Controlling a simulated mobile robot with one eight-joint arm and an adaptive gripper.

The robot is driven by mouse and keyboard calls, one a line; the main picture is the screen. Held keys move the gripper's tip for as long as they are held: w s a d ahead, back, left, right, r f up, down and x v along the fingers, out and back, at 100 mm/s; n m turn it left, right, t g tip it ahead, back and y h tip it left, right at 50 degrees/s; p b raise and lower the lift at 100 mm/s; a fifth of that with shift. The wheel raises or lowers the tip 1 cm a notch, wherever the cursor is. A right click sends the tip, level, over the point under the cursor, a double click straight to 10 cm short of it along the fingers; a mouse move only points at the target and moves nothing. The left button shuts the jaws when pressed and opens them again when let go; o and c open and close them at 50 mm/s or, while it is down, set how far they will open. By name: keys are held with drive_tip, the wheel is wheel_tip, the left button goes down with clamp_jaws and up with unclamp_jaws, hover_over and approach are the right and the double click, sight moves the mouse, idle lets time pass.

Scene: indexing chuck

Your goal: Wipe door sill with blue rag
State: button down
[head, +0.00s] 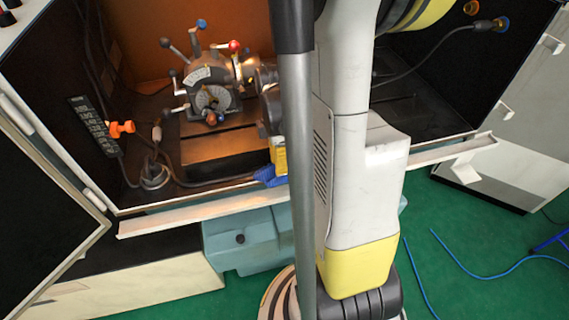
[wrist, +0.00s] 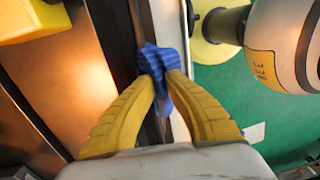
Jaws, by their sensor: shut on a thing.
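The blue rag (wrist: 155,62) is bunched between the yellow fingertips of my gripper (wrist: 165,85), which is shut on it. In the head view the rag (head: 268,177) shows just left of my arm, at the front edge of the machine opening. My gripper (head: 278,158) shows there only in part, behind my arm. The door sill (head: 190,211) is the long pale ledge along the front of the opening. My arm hides its middle. In the wrist view the rag overlaps the dark and pale strips along the sill edge; I cannot tell whether it touches them.
The indexing chuck (head: 212,98), with several coloured knobs, stands inside the enclosure behind the sill. An orange clamp-like part (head: 121,128) and cables lie at the left inside. An open door (head: 45,195) stands at left. Green floor (head: 470,240) with a blue hose is at right.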

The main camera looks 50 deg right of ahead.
sight(268, 167)
drive_tip(key=shift+w+a+f+b, duration=0.1)
drive_tip(key=shift+w+a+b, duration=0.05)
drive_tip(key=shift+w+a, duration=1.05)
drive_tip(key=shift+w+a+b, duration=0.15)
drive_tip(key=shift+w+a, duration=0.55)
drive_tip(key=shift+a, duration=0.95)
drive_tip(key=shift+w+a+f+b, duration=0.1)
drive_tip(key=shift+w+a+b, duration=0.05)
drive_tip(key=shift+w+a, duration=1.05)
drive_tip(key=shift+s+d+r, duration=0.15)
drive_tip(key=shift+s+d, duration=0.95)
drive_tip(key=shift+d, duration=0.3)
drive_tip(key=shift+s+d+r, duration=0.1)
drive_tip(key=shift+s+d, duration=1)
drive_tip(key=shift+d, duration=0.25)
drive_tip(key=shift+s+d+f, duration=0.1)
drive_tip(key=shift+s+d, duration=0.4)
drive_tip(key=shift+d, duration=0.2)
drive_tip(key=shift+s+d+f, duration=0.1)
drive_tip(key=shift+s+d, duration=0.35)
drive_tip(key=shift+d, duration=0.2)
drive_tip(key=shift+s+d+r, duration=0.1)
drive_tip(key=shift+s+d, duration=0.4)
drive_tip(key=shift+d, duration=0.3)
drive_tip(key=shift+s+d+r, duration=0.1)
drive_tip(key=shift+s+d, duration=0.4)
drive_tip(key=shift+d, duration=0.25)
drive_tip(key=shift+r+p, duration=2.3)
drive_tip(key=shift+r, duration=0.65)
